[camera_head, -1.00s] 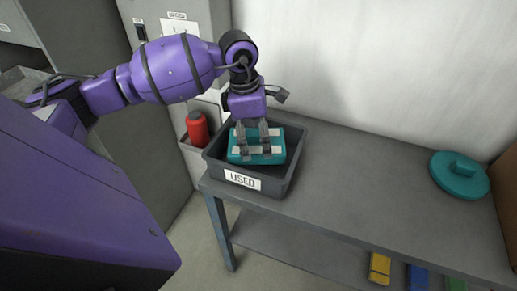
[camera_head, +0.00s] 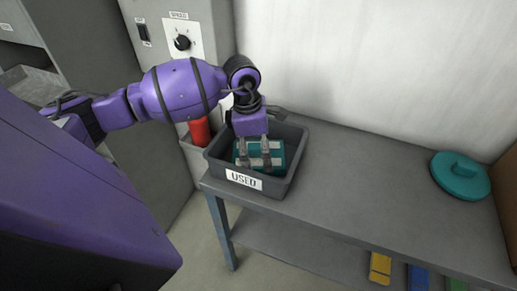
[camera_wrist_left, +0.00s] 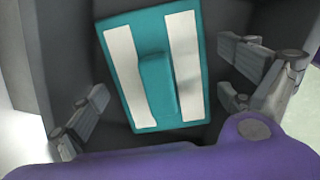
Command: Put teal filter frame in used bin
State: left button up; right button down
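The teal filter frame (camera_head: 277,150), with two pale strips and a raised middle bar, lies inside the grey used bin (camera_head: 293,172), which has a "USED" label. In the left wrist view the frame (camera_wrist_left: 154,65) is face-on and slightly tilted. My left gripper (camera_head: 255,158) reaches down into the bin over the frame. In the left wrist view my left gripper (camera_wrist_left: 163,95) has its fingers spread wide, clear of the middle bar, with nothing between them. The frame's underside and the bin floor beneath it are hidden. My right gripper is not in view.
The bin stands at the left end of a grey bench (camera_head: 375,205). A red cylinder (camera_head: 199,131) stands left of the bin. A teal round lid (camera_head: 460,175) lies at the bench's right. Yellow (camera_head: 380,267) and blue (camera_head: 418,278) pieces sit below. The bench middle is clear.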

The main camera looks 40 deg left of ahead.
aim_at(252, 146)
pick_arm(q)
jog(key=shift+r, duration=0.1)
notch_tip(252, 146, up, 12)
jog(key=s+a, duration=0.1)
jog(key=shift+a, duration=0.2)
dwell(0.4)
